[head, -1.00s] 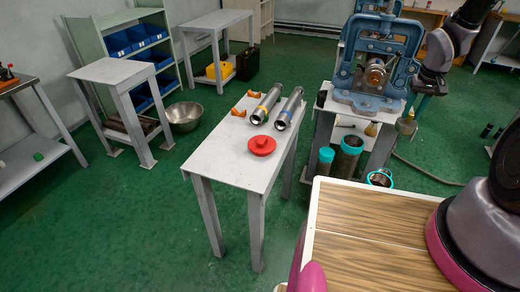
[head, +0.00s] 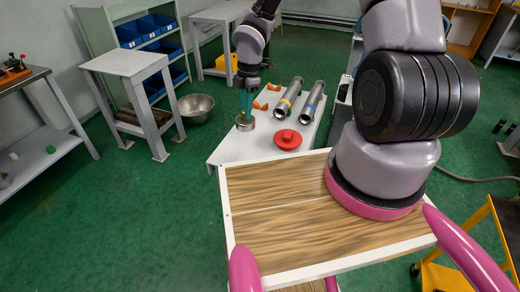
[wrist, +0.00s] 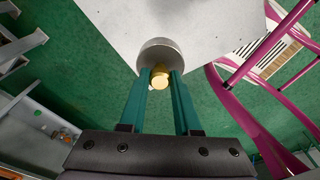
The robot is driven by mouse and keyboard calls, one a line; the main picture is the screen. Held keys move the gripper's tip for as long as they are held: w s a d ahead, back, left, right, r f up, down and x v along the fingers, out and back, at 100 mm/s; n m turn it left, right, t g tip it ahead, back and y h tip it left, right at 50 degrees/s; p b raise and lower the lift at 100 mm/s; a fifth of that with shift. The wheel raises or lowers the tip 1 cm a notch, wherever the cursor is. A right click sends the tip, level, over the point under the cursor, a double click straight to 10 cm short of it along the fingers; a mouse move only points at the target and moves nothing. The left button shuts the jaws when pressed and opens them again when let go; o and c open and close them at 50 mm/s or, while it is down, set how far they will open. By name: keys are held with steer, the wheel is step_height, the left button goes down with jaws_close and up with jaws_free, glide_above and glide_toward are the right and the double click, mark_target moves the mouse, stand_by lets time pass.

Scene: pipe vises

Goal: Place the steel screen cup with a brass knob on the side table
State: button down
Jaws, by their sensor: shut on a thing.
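The steel screen cup (head: 245,124) hangs at the fingertips of my gripper (head: 246,104), over the left part of the white side table (head: 228,150). In the wrist view the round steel cup (wrist: 158,52) shows its brass knob (wrist: 160,78) between the two teal fingers of my gripper (wrist: 161,84), which are shut on the knob. In that view the cup overlaps the edge of the white table top (wrist: 200,25), with green floor to its left. I cannot tell whether the cup touches the table top.
On the side table, a red lid-like disc (head: 287,139) lies right of the cup. Two steel pipes (head: 288,97) (head: 313,101) and orange blocks (head: 261,105) lie behind it. My wood-topped base covers the table's near end. Bare table top lies around the cup.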

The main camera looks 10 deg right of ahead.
mark_target(238, 123)
steer(key=a+f+n, duration=0.1)
steer(key=f, duration=0.2)
steer(key=s+a+f+n, duration=0.1)
steer(key=f+n, duration=0.1)
steer(key=f, duration=0.2)
steer(key=s+a+f+n, duration=0.1)
steer(key=f+n, duration=0.1)
steer(key=f, duration=0.1)
steer(key=shift+a+f+g, duration=0.25)
steer(key=shift+a+g, duration=0.05)
steer(key=shift+f, duration=0.1)
steer(key=c, duration=0.6)
jaws_free()
steer(key=r, duration=0.8)
steer(key=w+d+r, duration=0.1)
steer(key=r, duration=0.3)
steer(key=shift+d+r, duration=0.1)
steer(key=shift+r, duration=0.05)
